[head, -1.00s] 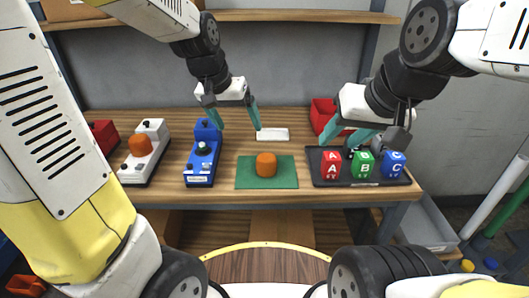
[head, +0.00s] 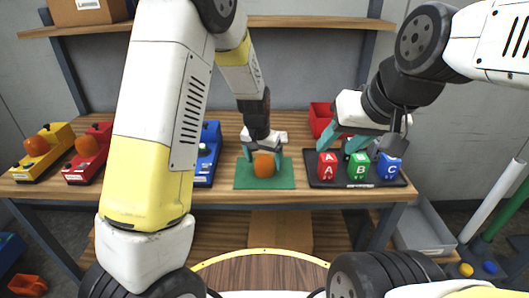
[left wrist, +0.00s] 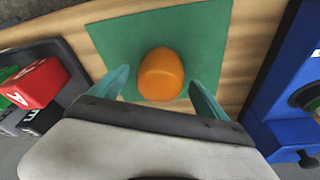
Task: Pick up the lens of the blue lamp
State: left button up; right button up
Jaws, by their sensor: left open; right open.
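The orange rounded lens (head: 264,165) stands on the green mat (head: 244,181) at the middle of the table. It also shows in the left wrist view (left wrist: 160,74). My left gripper (head: 263,154) is open, with its teal fingers around or just above the lens, one to each side; contact cannot be told. The blue lamp (head: 206,172) stands left of the mat without an orange lens, partly hidden by my left arm. Its blue body is at the right in the left wrist view (left wrist: 290,95). My right gripper (head: 338,146) is open and empty, above the black tray.
The black tray (head: 315,182) holds red, green and blue lettered blocks (head: 358,166), right of the mat. A red bin (head: 320,118) stands behind it. Yellow (head: 45,152) and red (head: 88,158) lamps with orange lenses are at the left. A shelf (head: 310,17) runs above the table.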

pick_arm(q)
jog(key=shift+x, duration=0.95)
jog(key=shift+c, duration=0.3)
jog(key=c, duration=1.3)
jog(key=shift+c, duration=0.2)
jog(key=shift+r, duration=0.15)
